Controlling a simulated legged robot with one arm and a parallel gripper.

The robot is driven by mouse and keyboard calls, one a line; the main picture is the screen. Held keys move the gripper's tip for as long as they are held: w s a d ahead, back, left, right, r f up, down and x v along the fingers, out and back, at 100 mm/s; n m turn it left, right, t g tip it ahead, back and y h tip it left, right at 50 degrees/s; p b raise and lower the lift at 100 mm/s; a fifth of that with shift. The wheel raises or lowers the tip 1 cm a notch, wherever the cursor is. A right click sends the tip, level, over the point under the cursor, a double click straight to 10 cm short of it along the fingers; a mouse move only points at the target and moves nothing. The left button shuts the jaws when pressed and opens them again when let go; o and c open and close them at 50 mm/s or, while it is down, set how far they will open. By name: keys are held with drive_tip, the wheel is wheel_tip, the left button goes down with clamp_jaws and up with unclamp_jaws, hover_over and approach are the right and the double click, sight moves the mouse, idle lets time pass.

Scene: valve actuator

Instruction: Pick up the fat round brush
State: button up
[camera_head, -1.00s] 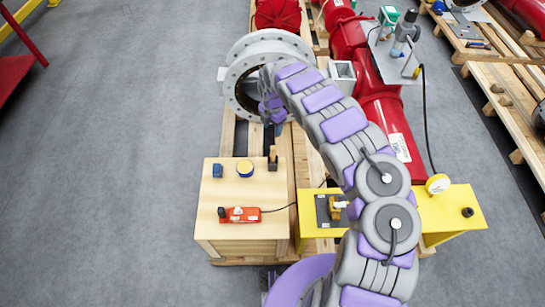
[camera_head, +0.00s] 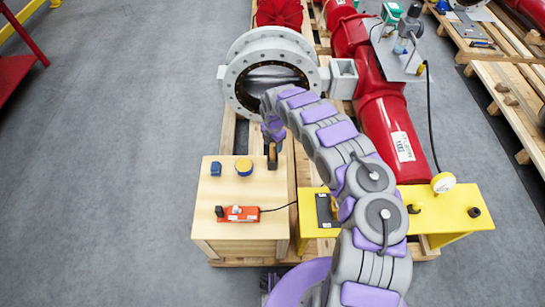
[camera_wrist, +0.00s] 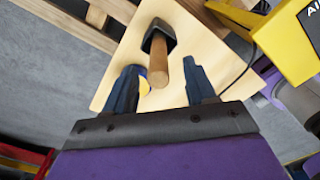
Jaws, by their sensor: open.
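The brush appears to be the piece with a round wooden handle (camera_wrist: 158,70) and a dark, blocky head (camera_wrist: 157,38) in the wrist view. It stands near the far right corner of a pale wooden box, and its handle (camera_head: 272,156) also shows in the head view. My gripper (camera_wrist: 162,72) is open, with one dark blue finger on each side of the handle's near end. I cannot tell whether either finger touches it. In the head view my gripper (camera_head: 272,133) is just above and behind the brush.
A yellow stand (camera_head: 445,212) is to the right. A large grey flanged valve (camera_head: 235,85) stands behind.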

sight(272, 155)
wheel_tip(272, 155, down, 4)
drive_tip(key=shift+w+a+r+b, duration=0.15)
drive_tip(key=shift+r+b, duration=0.1)
drive_tip(key=shift+b, duration=0.2)
drive_tip(key=shift+a, duration=0.15)
drive_tip(key=shift+c, duration=0.5)
clamp_jaws()
